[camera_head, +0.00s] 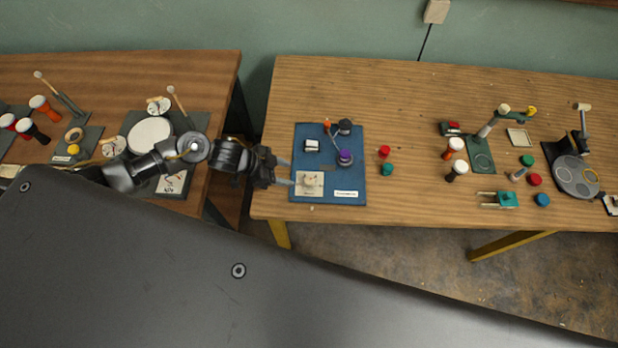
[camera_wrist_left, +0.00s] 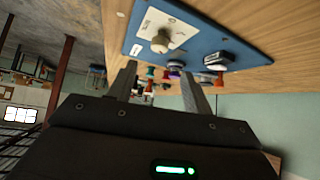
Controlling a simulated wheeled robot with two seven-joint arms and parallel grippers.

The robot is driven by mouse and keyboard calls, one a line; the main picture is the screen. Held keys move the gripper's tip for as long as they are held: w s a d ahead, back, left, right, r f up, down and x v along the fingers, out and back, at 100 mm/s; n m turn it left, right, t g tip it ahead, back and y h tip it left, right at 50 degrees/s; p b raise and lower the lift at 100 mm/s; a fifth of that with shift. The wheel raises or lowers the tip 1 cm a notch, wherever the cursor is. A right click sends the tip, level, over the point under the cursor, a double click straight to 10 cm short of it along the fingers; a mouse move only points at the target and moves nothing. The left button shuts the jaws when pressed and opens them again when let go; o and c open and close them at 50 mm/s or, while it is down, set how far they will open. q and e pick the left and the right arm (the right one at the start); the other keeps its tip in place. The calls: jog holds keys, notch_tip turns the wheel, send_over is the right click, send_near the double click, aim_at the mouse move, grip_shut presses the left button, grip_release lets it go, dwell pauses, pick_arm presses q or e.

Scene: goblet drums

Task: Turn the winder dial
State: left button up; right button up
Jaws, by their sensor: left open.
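The winder dial is a small pale knob (camera_head: 308,182) on a light square plate at the near left corner of a blue board (camera_head: 345,172). In the left wrist view the dial (camera_wrist_left: 160,43) stands out from its white plate, above and beyond the fingers. My left gripper (camera_head: 286,172) is open and empty at the left edge of the blue board, its fingertips pointing right, just short of the dial. The two fingers (camera_wrist_left: 162,84) also show apart in the left wrist view. I see no contact with the dial. My right gripper is not in view.
The board also carries a small white-topped block (camera_head: 312,145), a purple-topped spool (camera_head: 345,157) and a dark knob (camera_head: 345,126). Red (camera_head: 384,151) and teal (camera_head: 387,169) pieces stand right of it. Drums and fixtures fill the right side. A gap separates the left table (camera_head: 215,75).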

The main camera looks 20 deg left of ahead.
aim_at(309, 179)
pick_arm(q)
jog(key=p+x, duration=0.1)
jog(key=x, duration=0.8)
jog(key=shift+w, duration=0.1)
jog(key=shift+f, duration=0.1)
